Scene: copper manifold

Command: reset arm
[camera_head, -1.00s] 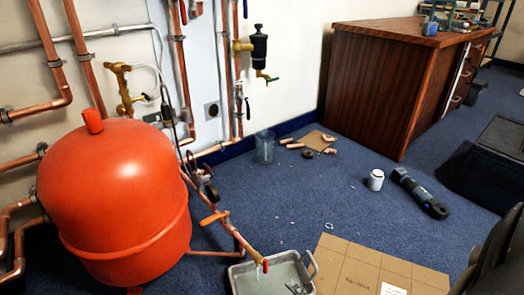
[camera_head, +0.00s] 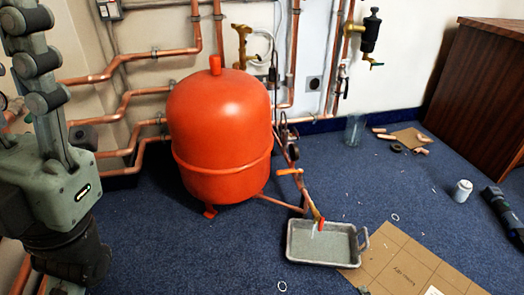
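My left gripper (camera_head: 40,75) stands at the left edge of the head view, its grey-green body low and its jointed fingers pointing up. The finger ends run to the top edge, so I cannot tell whether it is open or shut. No object shows in it. My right gripper is not in view. The red expansion tank (camera_head: 222,135) stands on the blue carpet, to the right of my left gripper and apart from it in the picture.
Copper pipes (camera_head: 150,52) run along the wall behind the tank. A grey tray (camera_head: 295,245) sits below a valve, beside cardboard (camera_head: 400,258). A glass jar (camera_head: 353,133), white can (camera_head: 462,191), dark tool (camera_head: 502,212) and wooden cabinet (camera_head: 485,85) are right.

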